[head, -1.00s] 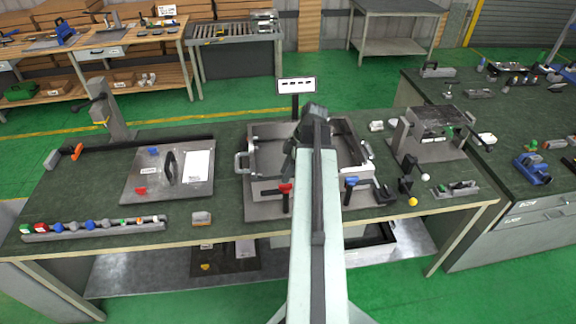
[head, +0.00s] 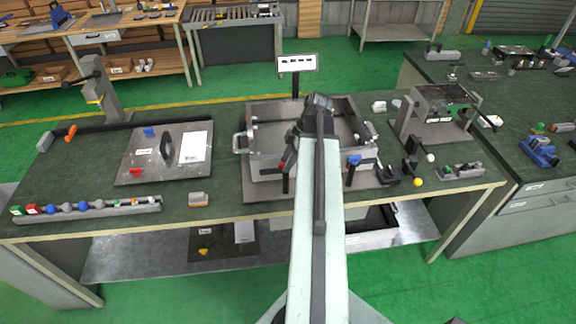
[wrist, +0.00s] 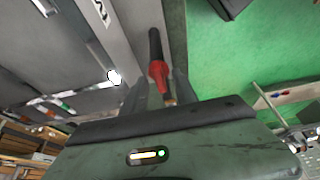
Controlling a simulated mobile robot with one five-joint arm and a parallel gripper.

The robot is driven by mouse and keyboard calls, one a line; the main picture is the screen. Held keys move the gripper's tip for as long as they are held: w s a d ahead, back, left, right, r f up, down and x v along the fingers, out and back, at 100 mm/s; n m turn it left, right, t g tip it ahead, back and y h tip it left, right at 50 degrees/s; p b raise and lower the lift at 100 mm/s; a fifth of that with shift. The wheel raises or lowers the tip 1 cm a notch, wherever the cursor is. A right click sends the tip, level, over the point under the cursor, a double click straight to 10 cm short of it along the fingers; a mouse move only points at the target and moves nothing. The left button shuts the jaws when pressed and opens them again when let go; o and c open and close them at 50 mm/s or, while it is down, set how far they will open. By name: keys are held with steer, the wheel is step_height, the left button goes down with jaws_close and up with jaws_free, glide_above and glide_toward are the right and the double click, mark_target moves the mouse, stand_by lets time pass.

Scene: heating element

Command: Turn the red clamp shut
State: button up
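The red clamp (head: 283,164) stands at the front left of the open metal tray fixture (head: 262,194). It is partly hidden by my gripper in the head view. In the wrist view the clamp's red part (wrist: 159,74) with its dark bar shows just ahead of my gripper (wrist: 160,92). The two dark fingers lie on either side of it, with gaps, so the gripper looks open. Whether a finger touches the clamp, I cannot tell. In the head view my gripper (head: 290,155) is low at the fixture's front edge, its fingertips hard to make out.
A blue clamp (head: 353,160) stands at the fixture's front right. A lid plate with a handle (head: 165,146) lies to the left. A rack of small parts (head: 90,208) lies at the front left. A press-like stand (head: 440,110) is at the right.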

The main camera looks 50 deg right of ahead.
jaws_close()
stand_by(1.3)
